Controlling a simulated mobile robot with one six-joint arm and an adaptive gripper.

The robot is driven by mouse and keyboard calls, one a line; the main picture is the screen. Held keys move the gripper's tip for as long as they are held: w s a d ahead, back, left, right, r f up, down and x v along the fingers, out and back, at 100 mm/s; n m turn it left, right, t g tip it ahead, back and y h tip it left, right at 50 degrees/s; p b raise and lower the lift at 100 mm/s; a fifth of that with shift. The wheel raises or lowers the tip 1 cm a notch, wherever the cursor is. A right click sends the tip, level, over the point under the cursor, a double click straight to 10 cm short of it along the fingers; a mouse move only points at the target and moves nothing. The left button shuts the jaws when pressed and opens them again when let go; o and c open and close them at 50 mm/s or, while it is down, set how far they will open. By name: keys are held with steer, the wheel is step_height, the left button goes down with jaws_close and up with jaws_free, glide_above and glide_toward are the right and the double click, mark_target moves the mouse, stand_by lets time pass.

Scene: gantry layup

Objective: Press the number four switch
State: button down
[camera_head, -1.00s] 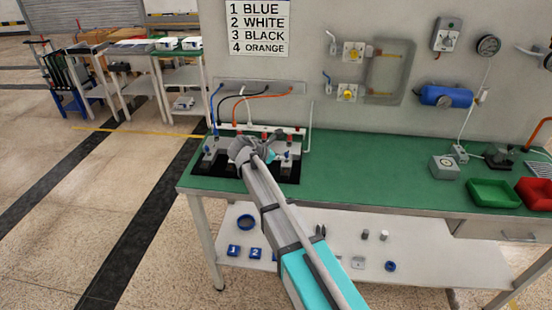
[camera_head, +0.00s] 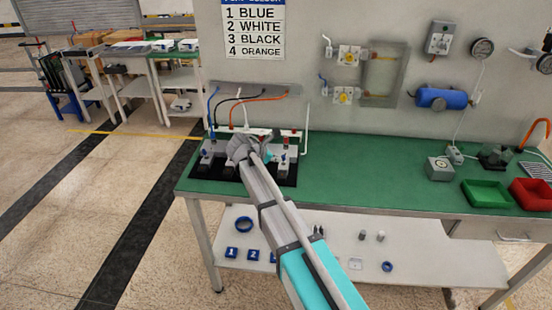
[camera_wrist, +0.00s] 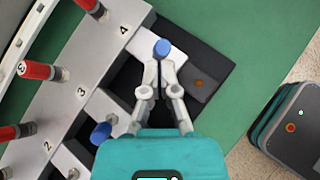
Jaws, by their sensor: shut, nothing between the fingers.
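The switch panel (camera_head: 228,173) lies on the green bench in the head view, partly hidden by my arm. In the wrist view, the rail (camera_wrist: 101,62) carries the numbers 2, 3 and 4. The number four switch (camera_wrist: 162,47) has a blue round cap and stands beside the 4. My gripper (camera_wrist: 158,66) is shut and empty, its fingertips right at this cap; I cannot tell if they touch it. The number three switch (camera_wrist: 101,131), also blue-capped, is lower left of my fingers. The wall sign (camera_head: 254,29) reads "4 ORANGE".
Red-tipped plugs (camera_wrist: 38,70) stand along the rail. Coloured hoses (camera_head: 258,98) rise behind the panel. The green bench top (camera_head: 360,170) is clear to the right, up to a grey box (camera_head: 440,168), a green bin (camera_head: 485,193) and a red bin (camera_head: 532,193).

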steer(key=shift+w+r+g+p, duration=0.35)
steer(key=shift+g+p, duration=0.35)
steer(key=shift+p, duration=0.15)
steer(key=shift+w+r+n+g+p, duration=0.15)
steer(key=shift+w+n+g+p, duration=0.25)
steer(key=shift+g+p, duration=0.25)
steer(key=shift+w+n+g+y+p, duration=0.3)
steer(key=shift+g+p, duration=0.1)
steer(key=shift+g, duration=0.15)
steer(key=shift+w, duration=0.1)
steer(key=shift+w+d, duration=0.1)
steer(key=shift+w, duration=0.05)
steer(key=shift+r, duration=0.15)
steer(key=shift+r+p, duration=0.65)
steer(key=shift+p, duration=0.15)
